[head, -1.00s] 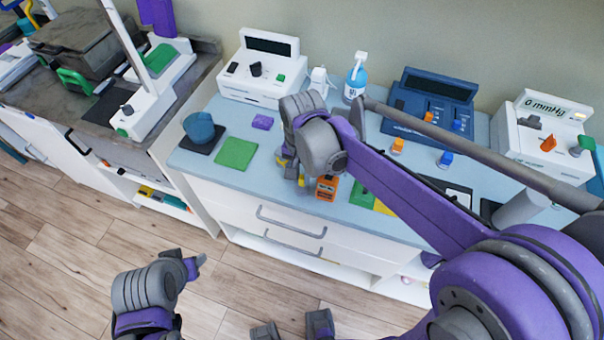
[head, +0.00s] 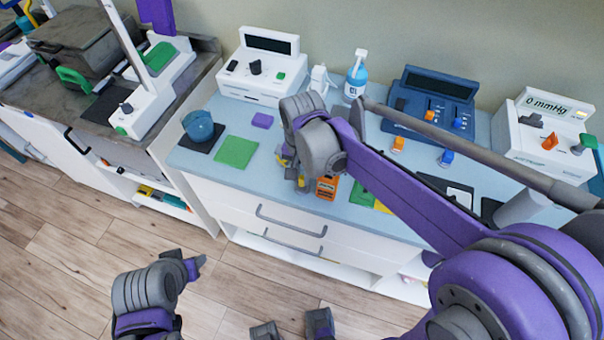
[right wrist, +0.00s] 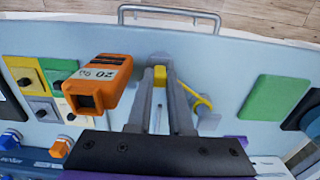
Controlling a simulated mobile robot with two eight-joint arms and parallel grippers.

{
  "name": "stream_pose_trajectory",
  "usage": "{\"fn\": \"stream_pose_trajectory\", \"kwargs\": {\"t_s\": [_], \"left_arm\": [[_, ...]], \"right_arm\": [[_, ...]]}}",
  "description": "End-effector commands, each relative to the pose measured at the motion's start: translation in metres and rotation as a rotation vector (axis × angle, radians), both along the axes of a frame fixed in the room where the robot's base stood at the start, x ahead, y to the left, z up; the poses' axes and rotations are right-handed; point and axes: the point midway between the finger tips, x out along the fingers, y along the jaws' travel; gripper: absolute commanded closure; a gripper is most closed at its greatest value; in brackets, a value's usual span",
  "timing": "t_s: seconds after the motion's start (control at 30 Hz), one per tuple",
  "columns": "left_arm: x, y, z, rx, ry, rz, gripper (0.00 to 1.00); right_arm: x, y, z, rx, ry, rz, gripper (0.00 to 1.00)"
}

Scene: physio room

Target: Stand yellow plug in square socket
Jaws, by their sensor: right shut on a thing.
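The yellow plug (right wrist: 160,76) is between the fingertips of my right gripper (right wrist: 161,72), which is shut on it above the blue counter. In the head view my right gripper (head: 298,178) is over the counter's front part, and its own links hide most of the plug. Several coloured tiles with dark openings lie left in the right wrist view, among them a yellow tile (right wrist: 42,108) and a pale tile (right wrist: 18,66). The opening shapes are too small to tell which is square. My left arm is low at left in the head view; its jaw opening cannot be made out.
A grey piece with a yellow loop (right wrist: 195,105) is at the other side. A green mat (head: 236,152) and a blue cup (head: 199,126) are left on the counter (head: 215,180). Consoles line the back.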

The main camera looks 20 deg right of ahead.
Motion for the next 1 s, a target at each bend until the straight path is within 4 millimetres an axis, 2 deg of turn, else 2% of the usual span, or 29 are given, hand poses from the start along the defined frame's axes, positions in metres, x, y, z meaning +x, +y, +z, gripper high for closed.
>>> {"fn": "stream_pose_trajectory", "kwargs": {"t_s": [1.0], "left_arm": [[-0.003, 0.000, -0.011, 0.000, 0.005, 0.000, 0.50]], "right_arm": [[0.000, 0.000, -0.014, 0.000, 0.000, 0.000, 1.00]]}}
